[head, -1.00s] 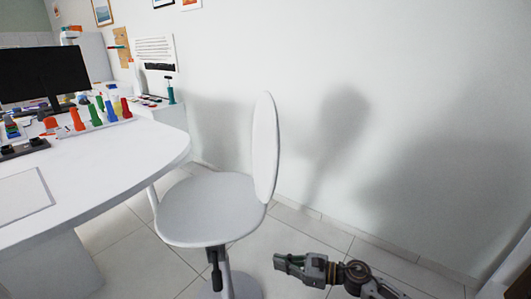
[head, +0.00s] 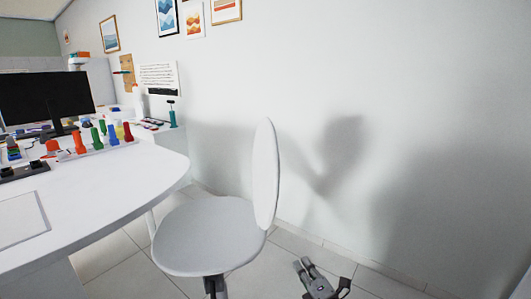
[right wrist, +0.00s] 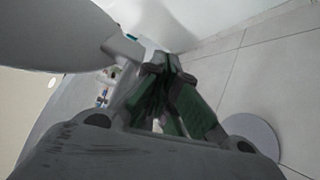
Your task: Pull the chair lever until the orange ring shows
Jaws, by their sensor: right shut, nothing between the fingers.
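The white chair has a round seat (head: 208,240) and an upright oval backrest (head: 265,172) in the head view. A dark part (head: 214,287), possibly the lever or its mount, shows below the seat, cut by the bottom edge. I cannot make out the lever clearly, and no orange ring shows. My right gripper (head: 302,264) is low, to the right of the chair and apart from it. In the right wrist view its green-sided fingers (right wrist: 165,62) are shut and empty. The seat underside (right wrist: 55,32) is at upper left there. My left gripper is not in view.
A white desk (head: 95,205) stands left of the chair, holding a monitor (head: 45,98) and several coloured items. A bare wall (head: 420,130) rises behind. Tiled floor is free right of the chair; a round grey disc (right wrist: 250,138) lies on it in the wrist view.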

